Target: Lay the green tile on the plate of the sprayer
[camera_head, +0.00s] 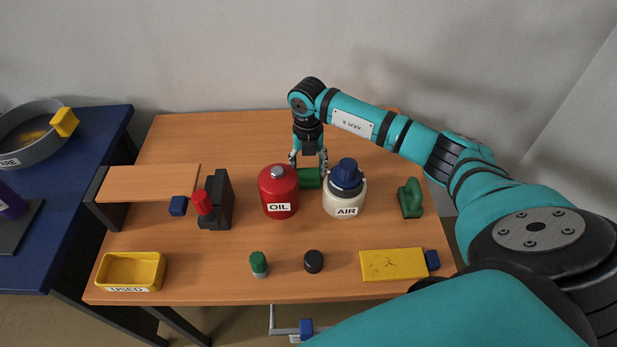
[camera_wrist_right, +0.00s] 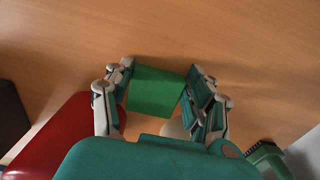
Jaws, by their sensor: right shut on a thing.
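The green tile (camera_head: 309,179) is a small green block between the red OIL can (camera_head: 279,192) and the white AIR can (camera_head: 344,199). My right gripper (camera_head: 309,166) reaches down from behind and is shut on it. In the right wrist view the tile (camera_wrist_right: 155,92) sits between the two fingers (camera_wrist_right: 160,95). I cannot tell whether it touches the table. No sprayer is clearly recognisable; a purple object (camera_head: 10,203) on a dark grey plate (camera_head: 17,236) is cut off at the left edge. My left gripper is not in view.
A black stand with a red knob (camera_head: 203,202), a raised wooden shelf (camera_head: 149,183), a blue block (camera_head: 178,206) and a yellow USED bin (camera_head: 131,270) are left on the wooden table. A yellow slab (camera_head: 393,265) and a green object (camera_head: 410,198) are right. The table's back left is clear.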

